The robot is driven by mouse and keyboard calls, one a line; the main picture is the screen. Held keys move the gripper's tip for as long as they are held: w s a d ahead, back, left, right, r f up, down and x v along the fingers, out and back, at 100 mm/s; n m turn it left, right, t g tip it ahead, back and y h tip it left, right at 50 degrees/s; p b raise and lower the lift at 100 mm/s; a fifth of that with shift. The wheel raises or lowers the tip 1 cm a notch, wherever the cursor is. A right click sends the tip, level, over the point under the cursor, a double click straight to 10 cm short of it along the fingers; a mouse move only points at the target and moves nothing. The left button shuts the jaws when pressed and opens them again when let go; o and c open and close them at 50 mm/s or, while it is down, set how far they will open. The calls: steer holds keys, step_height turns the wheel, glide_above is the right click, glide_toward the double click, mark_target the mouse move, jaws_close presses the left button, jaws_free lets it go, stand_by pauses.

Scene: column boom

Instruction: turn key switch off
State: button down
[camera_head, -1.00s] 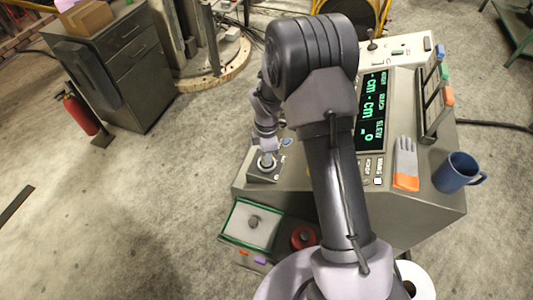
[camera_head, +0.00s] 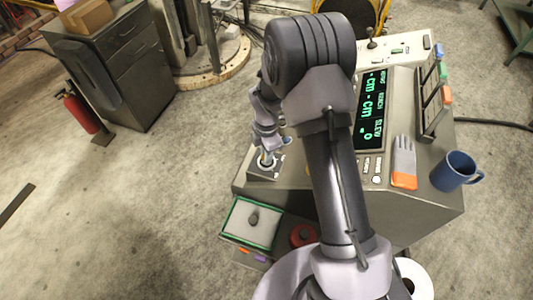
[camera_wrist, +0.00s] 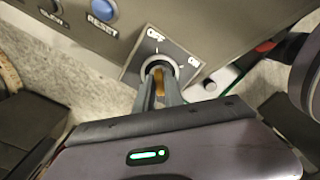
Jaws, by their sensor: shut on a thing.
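The key switch (camera_wrist: 184,65) is a dark square plate with a round silver ring, marked OFF at its upper left and ON at its right in the wrist view. It also shows in the head view, on a small box (camera_head: 262,174) at the console's left corner. A brass-coloured key (camera_wrist: 159,82) shows between my fingers, in front of the ring. My gripper (camera_wrist: 161,78) is shut on the key; it also shows in the head view (camera_head: 267,158). The fingers hide part of the key and ring, so its exact angle is hard to tell.
A blue RESET button (camera_wrist: 103,10) is beside the switch plate. The console (camera_head: 405,205) carries a lit display (camera_head: 371,110), a glove (camera_head: 404,163) and a blue mug (camera_head: 456,171). A green-rimmed tray (camera_head: 250,224) and a red knob (camera_head: 303,235) are below the switch.

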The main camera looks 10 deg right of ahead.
steer(key=shift+w+r, duration=0.1)
steer(key=c, duration=1.5)
jaws_free()
steer(key=shift+o, duration=0.2)
step_height(320, 180, up, 17)
steer(key=p, duration=0.2)
steer(key=shift+r+p, duration=0.2)
steer(key=shift+p, duration=0.2)
